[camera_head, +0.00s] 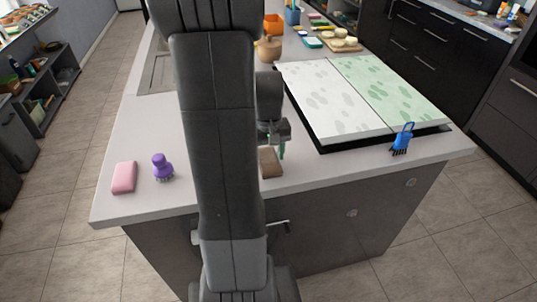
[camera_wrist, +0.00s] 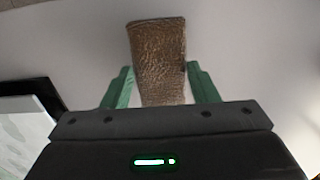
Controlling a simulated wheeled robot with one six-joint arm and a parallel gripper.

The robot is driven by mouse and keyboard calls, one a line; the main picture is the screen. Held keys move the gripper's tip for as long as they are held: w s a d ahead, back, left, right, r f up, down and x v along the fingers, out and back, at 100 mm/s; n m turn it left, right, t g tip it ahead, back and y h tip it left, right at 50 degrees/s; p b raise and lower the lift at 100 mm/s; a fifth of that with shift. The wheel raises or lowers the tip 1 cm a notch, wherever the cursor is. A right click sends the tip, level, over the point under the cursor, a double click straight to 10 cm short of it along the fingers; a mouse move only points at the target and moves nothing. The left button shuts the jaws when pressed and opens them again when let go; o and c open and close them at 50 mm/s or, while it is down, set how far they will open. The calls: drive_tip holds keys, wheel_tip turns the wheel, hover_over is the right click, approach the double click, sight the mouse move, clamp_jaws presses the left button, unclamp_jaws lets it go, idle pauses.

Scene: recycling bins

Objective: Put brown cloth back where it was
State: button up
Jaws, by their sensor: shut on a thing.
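The brown cloth (camera_wrist: 160,60) is a textured brown block-like piece between the green fingers of my gripper (camera_wrist: 162,88) in the wrist view. My gripper is shut on it. In the head view the brown cloth (camera_head: 270,162) shows at the front part of the white counter, beside my arm, with my gripper (camera_head: 272,150) just above it. My arm hides part of the cloth and gripper there. I cannot tell whether the cloth touches the counter.
A pink sponge (camera_head: 124,177) and a purple brush (camera_head: 162,167) stand on the counter at left. A black tray with white and green patterned panels (camera_head: 330,98) lies at right, with a blue brush (camera_head: 402,138) at its front edge. A sink (camera_head: 160,72) is behind.

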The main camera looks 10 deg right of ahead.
sight(269, 159)
drive_tip(key=shift+f, duration=0.3)
drive_tip(key=o, duration=1)
wheel_tip(269, 159, up, 12)
drive_tip(key=shift+r, duration=0.1)
drive_tip(key=shift+f, duration=0.2)
wheel_tip(269, 159, down, 11)
drive_tip(key=shift+f, duration=0.15)
drive_tip(key=shift+r, duration=1.65)
